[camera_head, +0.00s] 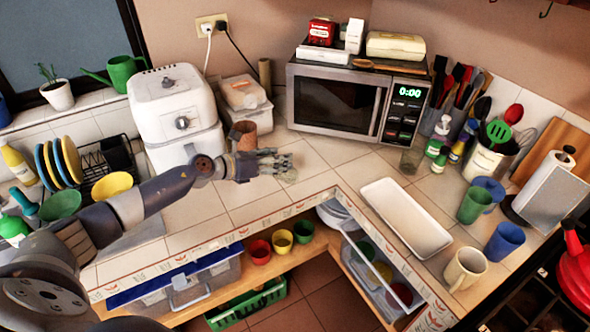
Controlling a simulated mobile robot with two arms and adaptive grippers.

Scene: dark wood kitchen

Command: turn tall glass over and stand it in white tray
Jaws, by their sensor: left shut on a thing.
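My left gripper (283,163) reaches in from the left over the tiled counter, in front of the air fryer and left of the microwave. It is shut on a clear glass (289,175), which shows only faintly at the fingertips; its tilt and which end is up cannot be told. The white tray (405,218) is a long, shallow rectangle on the counter to the right of the gripper. It is empty. Another see-through glass (410,161) stands below the microwave's right end, behind the tray. My right gripper is not in view.
A cream mug (465,268) and blue and green cups (474,205) stand right of the tray. The microwave (352,96) is behind. A brown pot (244,135) stands just behind my left gripper. The counter between gripper and tray is mostly clear, with an inner corner edge in front.

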